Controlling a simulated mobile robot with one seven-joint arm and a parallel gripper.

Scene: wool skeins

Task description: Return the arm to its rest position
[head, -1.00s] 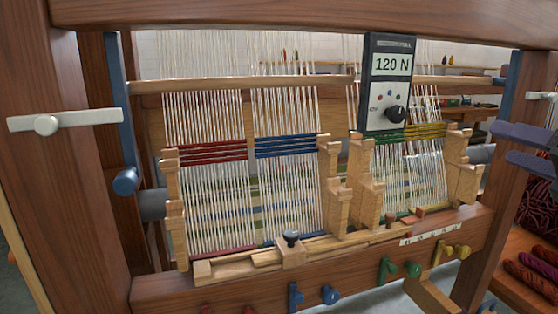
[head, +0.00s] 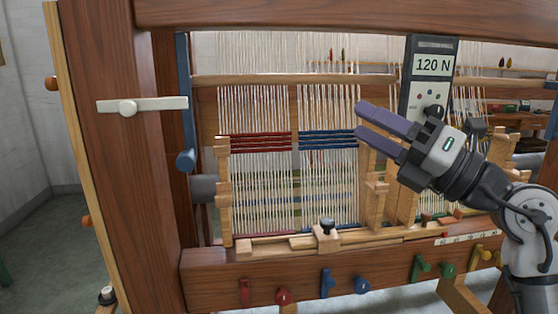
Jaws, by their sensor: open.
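My gripper (head: 363,120) is in front of the loom on the right half of the head view. Its two purple fingers point left and are apart, with nothing between them. My arm comes in from the right edge and covers part of the right side of the loom. The wooden loom (head: 210,268) carries white warp threads, with a red band (head: 258,143) and a blue band (head: 326,139) of yarn across them. The gripper overlaps the right end of the blue band in the picture; I cannot tell the gap in depth.
A gauge (head: 433,66) reading 120 N hangs just behind my gripper in the picture. A white lever (head: 142,104) sticks out on the left post (head: 115,170). Coloured pegs (head: 327,285) line the front beam. The floor at left (head: 40,240) is clear.

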